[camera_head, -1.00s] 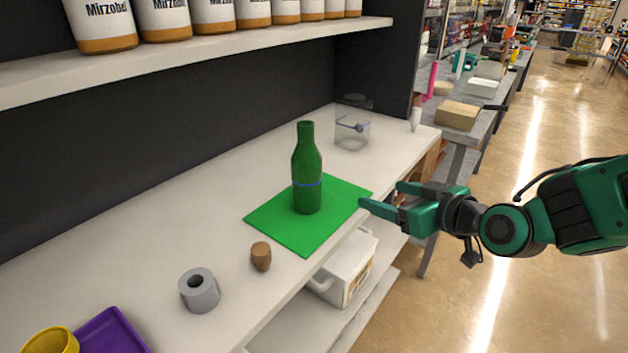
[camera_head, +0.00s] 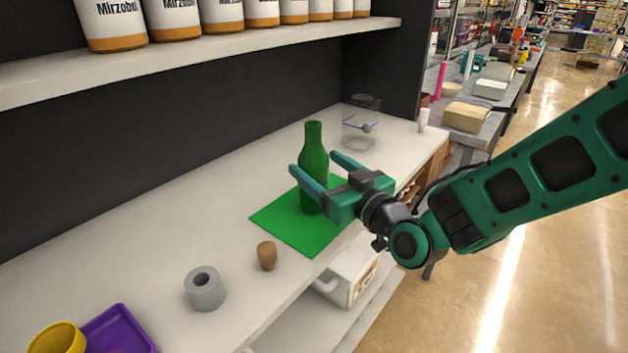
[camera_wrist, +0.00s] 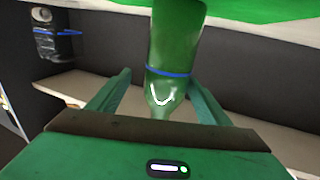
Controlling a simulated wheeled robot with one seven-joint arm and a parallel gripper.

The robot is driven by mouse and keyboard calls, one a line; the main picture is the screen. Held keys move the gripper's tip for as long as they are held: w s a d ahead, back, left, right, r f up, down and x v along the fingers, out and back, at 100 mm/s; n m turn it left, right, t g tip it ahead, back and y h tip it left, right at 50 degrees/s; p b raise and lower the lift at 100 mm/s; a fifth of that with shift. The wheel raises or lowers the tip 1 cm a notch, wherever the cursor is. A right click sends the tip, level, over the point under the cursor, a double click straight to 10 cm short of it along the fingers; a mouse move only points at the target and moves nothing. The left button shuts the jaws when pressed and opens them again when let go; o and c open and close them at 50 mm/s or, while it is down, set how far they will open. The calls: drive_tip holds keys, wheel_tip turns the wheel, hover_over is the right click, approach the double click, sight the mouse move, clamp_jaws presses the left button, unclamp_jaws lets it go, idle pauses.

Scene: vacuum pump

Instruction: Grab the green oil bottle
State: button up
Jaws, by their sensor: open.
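The green oil bottle (camera_head: 313,150) stands upright on a green mat (camera_head: 283,226) on the white shelf. It has a thin blue band, which shows in the wrist view on the bottle (camera_wrist: 172,60). My gripper (camera_head: 318,168) is open, its two fingers reaching to either side of the bottle in the head view. In the wrist view the bottle appears upside down between the fingertips (camera_wrist: 160,82). I cannot tell whether either finger touches it. Part of the bottle's lower body is hidden behind my gripper in the head view.
A clear container (camera_head: 360,125) stands behind the bottle to the right. A brown stopper (camera_head: 267,255), a grey roll (camera_head: 205,289), a purple tray (camera_head: 122,328) and a yellow cup (camera_head: 57,340) lie at the front left. Several labelled cans stand on the upper shelf (camera_head: 200,54).

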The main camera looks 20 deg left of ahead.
drive_tip(key=x, duration=0.5)
drive_tip(key=shift+s+a, duration=0.1)
drive_tip(key=shift+a, duration=0.25)
drive_tip(key=c, duration=1.4)
